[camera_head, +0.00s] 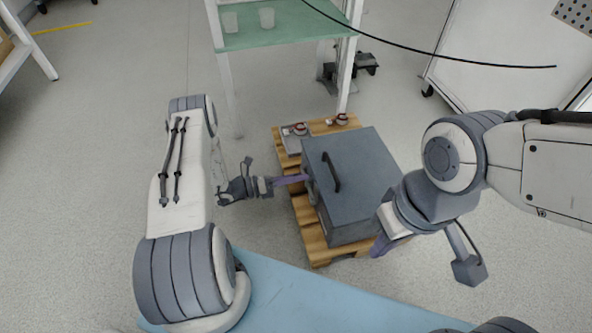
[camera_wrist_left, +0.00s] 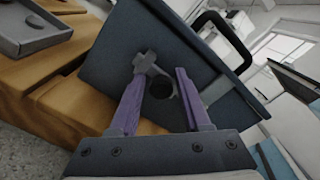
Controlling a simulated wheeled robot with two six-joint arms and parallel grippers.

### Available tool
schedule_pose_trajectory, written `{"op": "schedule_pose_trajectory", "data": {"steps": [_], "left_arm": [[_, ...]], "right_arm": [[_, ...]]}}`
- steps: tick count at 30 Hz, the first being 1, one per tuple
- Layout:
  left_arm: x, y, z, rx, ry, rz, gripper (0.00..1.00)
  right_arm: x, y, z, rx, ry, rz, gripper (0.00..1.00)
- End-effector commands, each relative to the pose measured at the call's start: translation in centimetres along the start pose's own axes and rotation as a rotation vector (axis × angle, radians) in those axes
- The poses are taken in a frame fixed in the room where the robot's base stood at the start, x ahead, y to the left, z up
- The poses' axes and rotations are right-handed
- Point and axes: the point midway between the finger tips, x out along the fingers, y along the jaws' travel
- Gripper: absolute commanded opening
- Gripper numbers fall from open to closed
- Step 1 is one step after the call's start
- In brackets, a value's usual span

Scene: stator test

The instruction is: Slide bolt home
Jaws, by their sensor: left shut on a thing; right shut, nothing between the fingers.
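A blue-grey box (camera_head: 355,170) with a black handle (camera_head: 331,172) on its lid stands on a wooden pallet. My left gripper (camera_head: 304,179) reaches the box's left side, where the grey bolt hardware is. In the left wrist view, a grey bolt part (camera_wrist_left: 145,62) shows at the left fingertip, and a dark round spot (camera_wrist_left: 161,87) shows between the purple fingers. My left gripper is shut on the bolt, but the exact contact is hard to see. My right gripper (camera_head: 382,246) is shut and empty near the box's front right corner, partly hidden by its arm.
The pallet (camera_head: 309,232) also carries a grey tray (camera_head: 292,143) with small red-and-white parts behind the box. A green-topped table (camera_head: 285,28) with two cups stands further back. A blue surface (camera_head: 290,295) lies in front. The floor left of the pallet is clear.

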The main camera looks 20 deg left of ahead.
Motion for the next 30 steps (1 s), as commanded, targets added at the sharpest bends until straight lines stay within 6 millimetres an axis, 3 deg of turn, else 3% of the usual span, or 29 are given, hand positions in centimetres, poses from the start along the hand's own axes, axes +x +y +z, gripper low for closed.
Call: {"op": "schedule_pose_trajectory", "data": {"steps": [4,5,6,17,20,30], "left_arm": [[0.0,-0.3,-0.1,0.005,0.001,-0.011,0.00],[0.0,-0.3,-0.1,0.005,0.001,-0.011,0.51],[0.0,-0.3,-0.1,0.005,0.001,-0.011,0.62],[-0.4,-0.2,-0.1,0.001,0.000,-0.007,0.62],[-1.6,-0.3,0.1,0.000,-0.002,-0.004,0.62],[-8.2,-0.3,0.1,0.002,-0.003,-0.004,0.62]], "right_arm": [[0.1,0.0,0.0,0.000,0.000,0.000,0.00],[0.1,0.0,0.0,0.000,0.000,0.000,0.00],[0.1,0.0,0.0,0.000,0.000,0.000,0.00],[-0.2,0.0,0.0,0.000,0.000,0.000,0.00],[-0.9,-0.1,0.0,0.000,0.000,0.000,0.00],[-3.3,-0.2,-0.2,0.000,0.000,0.000,0.00]]}}
